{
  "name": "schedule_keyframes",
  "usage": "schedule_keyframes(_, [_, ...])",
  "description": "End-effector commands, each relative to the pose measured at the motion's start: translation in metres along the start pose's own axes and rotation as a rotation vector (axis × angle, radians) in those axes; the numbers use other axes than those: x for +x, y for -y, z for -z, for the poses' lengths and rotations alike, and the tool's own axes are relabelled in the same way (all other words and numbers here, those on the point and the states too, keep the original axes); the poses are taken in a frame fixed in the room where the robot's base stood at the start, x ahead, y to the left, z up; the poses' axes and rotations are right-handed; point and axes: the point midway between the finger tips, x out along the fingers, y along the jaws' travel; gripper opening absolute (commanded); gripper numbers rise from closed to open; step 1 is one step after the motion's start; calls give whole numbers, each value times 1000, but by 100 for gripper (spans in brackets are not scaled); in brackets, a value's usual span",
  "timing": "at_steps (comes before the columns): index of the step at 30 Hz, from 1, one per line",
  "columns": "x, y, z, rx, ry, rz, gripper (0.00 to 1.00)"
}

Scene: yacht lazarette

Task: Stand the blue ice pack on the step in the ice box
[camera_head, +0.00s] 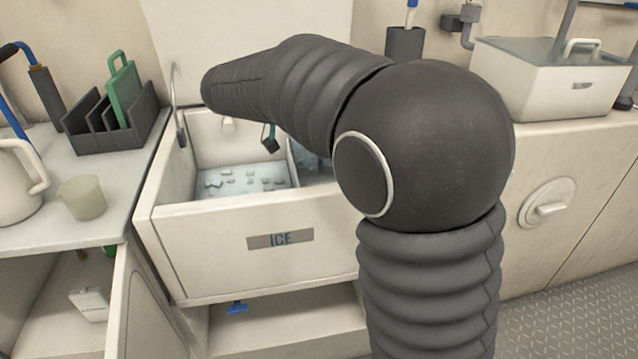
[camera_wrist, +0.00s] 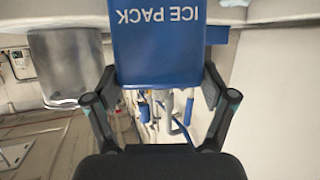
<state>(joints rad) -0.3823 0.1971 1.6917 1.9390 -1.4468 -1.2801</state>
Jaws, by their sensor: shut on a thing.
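The blue ice pack (camera_wrist: 158,45) is between the fingers of my gripper (camera_wrist: 160,84) in the wrist view, its "ICE PACK" lettering upside down. My gripper is shut on it. In the head view, my arm hides the pack and most of the gripper; one dark finger with a teal patch (camera_head: 270,140) shows above the ice box. The ice box (camera_head: 220,245) is open, labelled "ICE", with loose ice in its left part and a divider (camera_head: 293,165). Its right part is mostly hidden behind my arm, and I cannot make out the step clearly.
The raised lid (camera_head: 215,40) stands behind the box. At left are a dark rack (camera_head: 100,135) with a green board, a cup (camera_head: 82,197) and a white jug (camera_head: 15,185). A white lidded bin (camera_head: 545,90) stands at right. A cabinet door (camera_head: 145,310) hangs open below left.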

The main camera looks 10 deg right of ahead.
Motion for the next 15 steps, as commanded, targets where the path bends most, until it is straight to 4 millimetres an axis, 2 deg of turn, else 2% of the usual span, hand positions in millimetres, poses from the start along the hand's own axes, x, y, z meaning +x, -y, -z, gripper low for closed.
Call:
schedule_keyframes(12, [16, 2, -52, -3, -1, 5, 13])
schedule_keyframes(15, [19, 2, -58, -1, -1, 5, 13])
